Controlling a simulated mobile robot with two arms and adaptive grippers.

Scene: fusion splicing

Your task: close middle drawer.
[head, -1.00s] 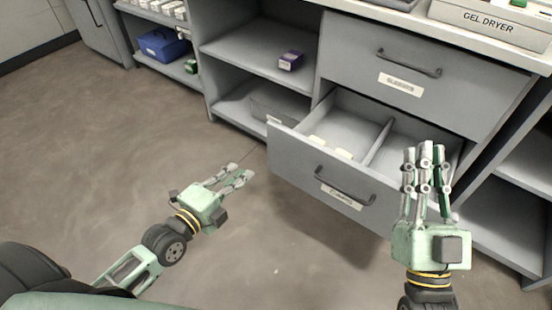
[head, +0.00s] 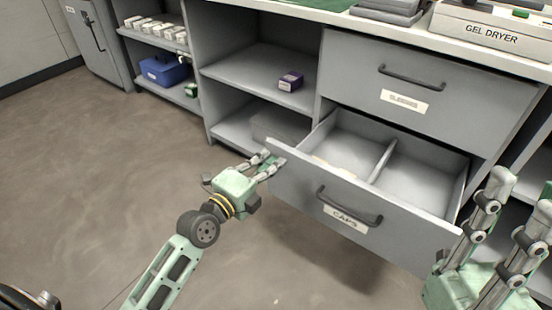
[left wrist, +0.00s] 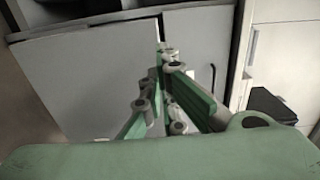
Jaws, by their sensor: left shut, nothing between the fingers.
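The middle drawer (head: 300,192), grey with a dark handle (head: 349,206) and a label reading CAPS, stands pulled out of the cabinet. Its divided inside shows, with a few pale items partly hidden behind the front panel. My left gripper (head: 268,163) is shut and empty at the left end of the drawer front; I cannot tell whether it touches. In the left wrist view its fingers (left wrist: 165,52) come together in front of a grey panel. My right gripper (head: 520,195) is at the lower right, close to the camera and partly cut off, beside the drawer's right end.
A closed drawer (head: 460,118) is above the open one. Open shelves on the left hold a purple box (head: 290,81) and a blue bin (head: 164,70). A gel dryer (head: 492,32) stands on the counter. The floor (head: 90,180) at the left is clear.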

